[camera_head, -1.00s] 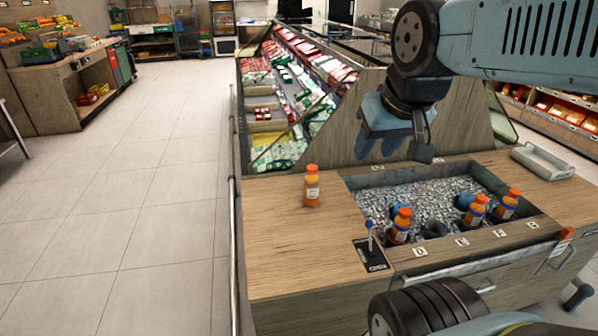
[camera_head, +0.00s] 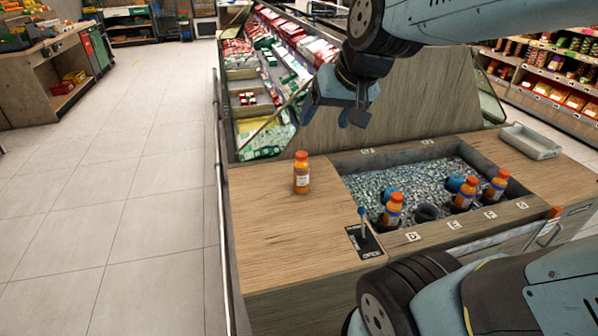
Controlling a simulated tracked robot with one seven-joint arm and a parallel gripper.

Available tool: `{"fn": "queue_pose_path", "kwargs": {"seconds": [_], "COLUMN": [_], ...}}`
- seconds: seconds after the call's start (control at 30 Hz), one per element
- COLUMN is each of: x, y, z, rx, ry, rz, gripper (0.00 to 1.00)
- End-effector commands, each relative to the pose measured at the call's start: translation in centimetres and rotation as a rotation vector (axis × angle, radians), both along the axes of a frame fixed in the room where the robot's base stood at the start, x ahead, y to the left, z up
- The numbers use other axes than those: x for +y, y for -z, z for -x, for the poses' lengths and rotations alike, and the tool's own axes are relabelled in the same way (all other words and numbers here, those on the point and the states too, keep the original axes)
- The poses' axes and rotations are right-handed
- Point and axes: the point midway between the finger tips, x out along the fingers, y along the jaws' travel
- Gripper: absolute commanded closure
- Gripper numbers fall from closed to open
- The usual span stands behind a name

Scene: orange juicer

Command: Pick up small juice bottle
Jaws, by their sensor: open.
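A small orange juice bottle (camera_head: 301,174) with an orange cap and a pale label stands upright on the wooden counter (camera_head: 262,232), left of the ice bin. Three similar bottles stand in the ice bin (camera_head: 352,207): one at the front left (camera_head: 391,211), one to the right (camera_head: 465,194) and one farthest right (camera_head: 495,187). My gripper (camera_head: 336,118) hangs above the counter's back edge, up and to the right of the lone bottle. It is open, apart from every bottle, with nothing seen between its fingers.
A small lever (camera_head: 363,222) on a black plate stands on the counter at the bin's front left. A grey tray (camera_head: 530,141) sits at the back right. A slanted wooden panel (camera_head: 405,105) rises behind the bin.

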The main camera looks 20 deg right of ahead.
Motion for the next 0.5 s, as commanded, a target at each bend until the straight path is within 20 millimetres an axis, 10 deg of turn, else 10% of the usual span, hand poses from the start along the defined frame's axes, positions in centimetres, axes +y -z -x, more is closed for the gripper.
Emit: {"fn": "queue_pose_path", "kwargs": {"seconds": [0.5], "x": [7.3], "y": [8.3], "z": [-13.9], "rx": [-0.035], "ry": [0.206], "rz": [-0.238], "gripper": [0.25]}}
